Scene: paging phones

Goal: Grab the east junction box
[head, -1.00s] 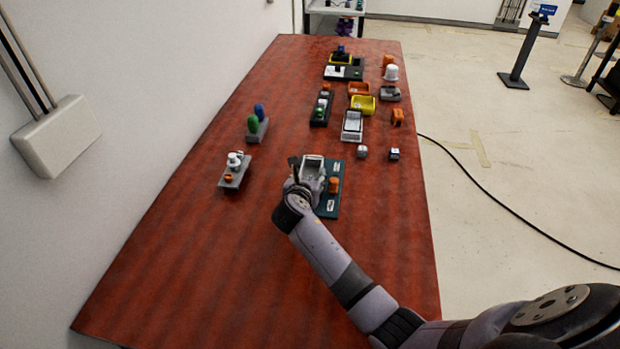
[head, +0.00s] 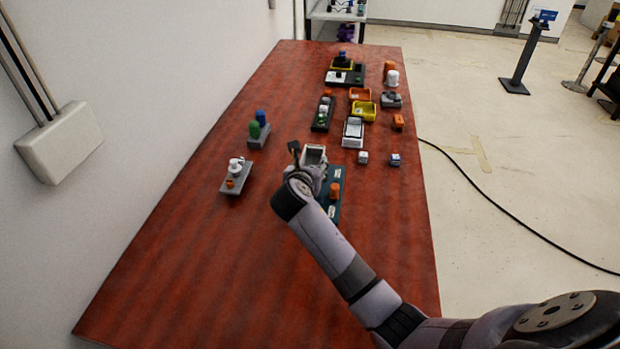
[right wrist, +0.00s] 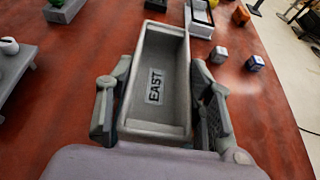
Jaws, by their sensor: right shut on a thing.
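The east junction box is a grey open-topped tray box with an "EAST" label inside; it fills the middle of the right wrist view (right wrist: 158,60). In the head view, the box (head: 314,154) is at the far end of the teal board (head: 330,213) and looks raised above it. My right gripper (head: 304,172) is shut on the box, with one finger along each long side in the right wrist view (right wrist: 160,105). The box looks empty. My wrist hides part of the box and board in the head view. My left gripper is not in view.
An orange knob (head: 335,190) stands on the teal board. To the left are a grey plate with white and orange pieces (head: 236,178) and a block with green and blue pegs (head: 258,135). Small cubes (head: 363,158) and several trays stand farther back. The near left tabletop is clear.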

